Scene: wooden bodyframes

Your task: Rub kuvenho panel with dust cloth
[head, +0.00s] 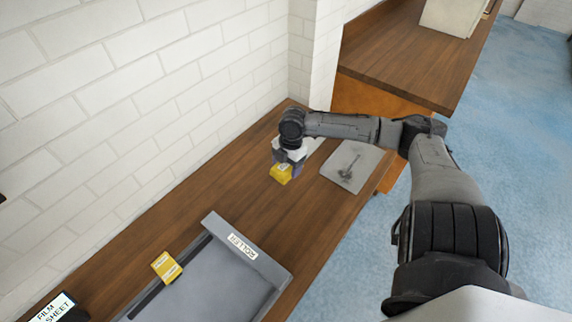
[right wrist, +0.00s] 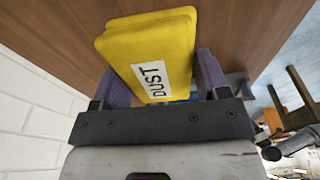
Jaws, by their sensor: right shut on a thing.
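My right gripper (head: 286,164) is shut on the yellow dust cloth (head: 280,174), over the wooden counter. In the right wrist view the folded cloth (right wrist: 150,50), labelled DUST, sits between the purple fingers of the gripper (right wrist: 160,90). A flat grey panel (head: 370,160) with a dark smear-like mark lies on the counter just right of the gripper. No label is readable on it, so I cannot tell for certain that it is the kuvenho panel. The cloth is apart from this panel. My left gripper is not in view.
A grey tray labelled ROLLER (head: 220,285) stands at the counter's front, with a yellow block (head: 166,266) at its left rim. A FILM SHEET box (head: 58,306) is at bottom left. A white brick wall (head: 150,90) bounds the left. Bare counter (head: 245,205) lies between.

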